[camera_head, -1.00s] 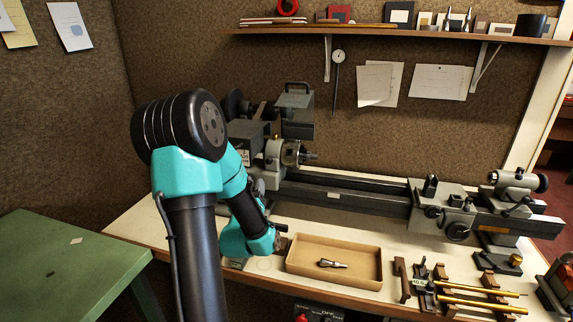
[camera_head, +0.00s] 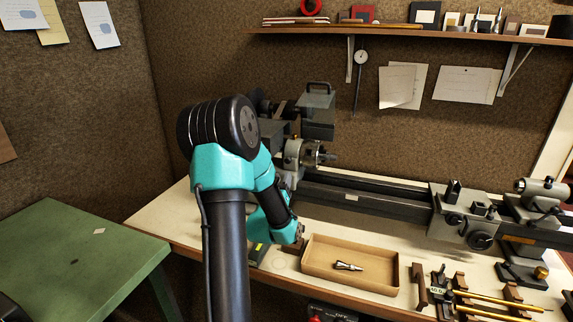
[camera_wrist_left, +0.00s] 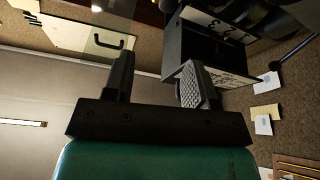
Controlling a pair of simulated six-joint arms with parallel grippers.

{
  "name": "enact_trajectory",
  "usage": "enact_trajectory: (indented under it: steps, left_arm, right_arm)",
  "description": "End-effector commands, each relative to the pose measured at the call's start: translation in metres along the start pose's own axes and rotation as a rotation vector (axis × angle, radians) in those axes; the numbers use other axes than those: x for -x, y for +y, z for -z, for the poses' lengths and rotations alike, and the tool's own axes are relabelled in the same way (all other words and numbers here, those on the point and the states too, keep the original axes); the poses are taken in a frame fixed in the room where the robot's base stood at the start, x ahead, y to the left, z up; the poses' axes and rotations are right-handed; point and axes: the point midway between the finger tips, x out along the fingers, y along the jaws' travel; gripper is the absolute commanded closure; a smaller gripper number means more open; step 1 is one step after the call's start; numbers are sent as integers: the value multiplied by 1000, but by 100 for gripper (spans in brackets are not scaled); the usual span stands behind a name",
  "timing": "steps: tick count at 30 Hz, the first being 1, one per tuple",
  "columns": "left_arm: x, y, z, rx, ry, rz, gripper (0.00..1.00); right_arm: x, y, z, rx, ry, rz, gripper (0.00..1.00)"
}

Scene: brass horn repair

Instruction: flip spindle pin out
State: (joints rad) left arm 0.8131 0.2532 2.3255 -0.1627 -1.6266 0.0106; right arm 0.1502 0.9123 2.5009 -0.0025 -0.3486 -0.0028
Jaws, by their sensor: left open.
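The lathe headstock and its chuck (camera_head: 312,153) stand at the back of the bench in the head view, partly behind my left arm. I cannot make out the spindle pin in either view. My left gripper (camera_wrist_left: 157,82) is open and empty in the left wrist view. A dark box-shaped part with numbers (camera_wrist_left: 215,50) lies just beyond its right finger. A clear cover with a black handle (camera_wrist_left: 108,38) shows beyond the left finger. In the head view my left wrist is low beside the tray's left end, and its fingertips cannot be made out. My right gripper is not in view.
A tan tray (camera_head: 320,277) holds a tapered metal piece (camera_head: 347,266). Brass rods on brown rests (camera_head: 495,302) lie to its right. The lathe bed (camera_head: 385,196) runs right to the tailstock (camera_head: 540,197). A green table (camera_head: 75,250) stands at left.

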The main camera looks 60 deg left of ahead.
Motion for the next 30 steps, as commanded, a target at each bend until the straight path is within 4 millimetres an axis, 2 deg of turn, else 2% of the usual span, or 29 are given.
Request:
enact_trajectory:
  steps: [10,15,21,29,30]
  left_arm:
    - [-55,-5,-23,-1,0,0,48]
    - [-78,-5,-24,-1,2,0,48]
    - [-90,-6,-24,0,0,1,48]
    - [-90,-5,-24,0,-1,1,48]
    - [-90,-5,-24,0,-1,1,52]
  right_arm:
    - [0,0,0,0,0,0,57]
    - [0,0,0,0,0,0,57]
    - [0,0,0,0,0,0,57]
    - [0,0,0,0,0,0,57]
    - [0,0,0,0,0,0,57]
